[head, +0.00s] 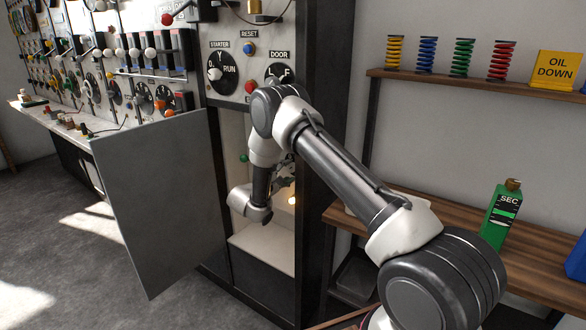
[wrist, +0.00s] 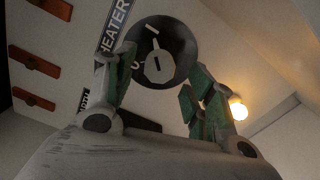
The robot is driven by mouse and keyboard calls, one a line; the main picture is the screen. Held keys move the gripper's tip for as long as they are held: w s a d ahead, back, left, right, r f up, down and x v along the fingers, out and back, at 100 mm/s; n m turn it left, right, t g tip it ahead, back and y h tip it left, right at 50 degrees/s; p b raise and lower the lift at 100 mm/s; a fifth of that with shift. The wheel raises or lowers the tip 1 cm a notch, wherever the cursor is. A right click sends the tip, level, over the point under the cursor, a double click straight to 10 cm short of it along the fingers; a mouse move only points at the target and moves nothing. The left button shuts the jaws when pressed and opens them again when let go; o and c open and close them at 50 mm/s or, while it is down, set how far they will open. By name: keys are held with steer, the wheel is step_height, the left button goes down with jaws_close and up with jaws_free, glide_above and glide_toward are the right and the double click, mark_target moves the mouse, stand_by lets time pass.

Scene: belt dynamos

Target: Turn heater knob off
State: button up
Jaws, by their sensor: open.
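The heater knob (wrist: 160,68) is a pale knob on a round black dial beside a HEATER label (wrist: 114,27) in the wrist view. Its narrow end appears to point towards the "I" mark; an "O" mark is at the dial's left. My gripper (wrist: 162,72) is open, with one green-padded finger on each side of the knob in the picture. I cannot tell whether either finger touches it. In the head view my arm reaches into the open cabinet (head: 323,130); my gripper is mostly hidden there, and the heater knob cannot be made out.
The cabinet's grey door (head: 155,200) stands open to the left. A glowing bulb (wrist: 237,108) is right of my fingers. Brown-red strips (wrist: 35,62) line the panel's left. A wooden bench (head: 540,255) with a green can (head: 500,218) stands right of the cabinet.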

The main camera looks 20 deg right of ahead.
mark_target(290, 169)
steer(key=shift+x, duration=2.2)
steer(key=c, duration=1)
